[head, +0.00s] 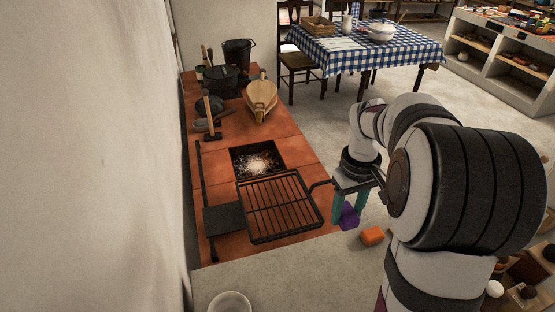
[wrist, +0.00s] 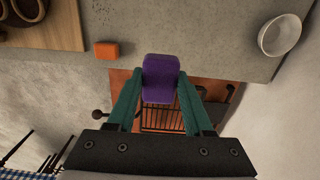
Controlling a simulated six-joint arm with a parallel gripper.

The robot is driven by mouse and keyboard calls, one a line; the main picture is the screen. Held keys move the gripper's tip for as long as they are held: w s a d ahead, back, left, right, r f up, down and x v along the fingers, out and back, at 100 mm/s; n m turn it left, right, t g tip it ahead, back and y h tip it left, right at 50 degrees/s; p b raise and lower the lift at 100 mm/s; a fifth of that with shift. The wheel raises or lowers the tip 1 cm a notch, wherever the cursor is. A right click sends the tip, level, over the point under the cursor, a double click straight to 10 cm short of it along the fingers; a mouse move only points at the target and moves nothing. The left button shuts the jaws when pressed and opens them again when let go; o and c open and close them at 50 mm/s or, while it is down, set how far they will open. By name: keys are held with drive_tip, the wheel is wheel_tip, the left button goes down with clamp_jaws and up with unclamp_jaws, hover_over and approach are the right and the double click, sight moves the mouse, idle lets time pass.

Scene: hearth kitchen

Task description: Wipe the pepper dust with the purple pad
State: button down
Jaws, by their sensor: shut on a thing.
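The purple pad (head: 349,216) is held between the teal fingers of my gripper (head: 349,207), to the right of the grill rack. In the wrist view the pad (wrist: 160,78) sits between both fingertips of my gripper (wrist: 160,95), which is shut on it. The pad appears to be above the surface; I cannot tell its exact height. A faint patch of dark specks, which looks like the pepper dust (wrist: 104,20), lies on the pale grey surface near the top of the wrist view, beyond the orange block. I cannot make it out in the head view.
An orange block (head: 372,236) lies just right of the pad. A black grill rack (head: 278,207) lies on the red tiled hearth (head: 290,125), near a pit with pale ash (head: 257,163). A white bowl (head: 230,302) stands at the front. Pale surface between bowl and block is clear.

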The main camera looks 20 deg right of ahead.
drive_tip(key=s+d+f, duration=1.1)
drive_tip(key=s+d, duration=0.2)
drive_tip(key=d, duration=0.2)
drive_tip(key=shift+f, duration=3.35)
drive_tip(key=shift+w+f, duration=0.45)
drive_tip(key=shift+w, duration=0.05)
drive_tip(key=shift+w+f, duration=0.15)
drive_tip(key=shift+w, duration=4.35)
drive_tip(key=shift+s, duration=4.8)
drive_tip(key=shift+s+a, duration=0.2)
drive_tip(key=shift+w, duration=4.9)
drive_tip(key=shift+s, duration=4.95)
wheel_tip(320, 180, up, 8)
drive_tip(key=shift+w+a, duration=0.1)
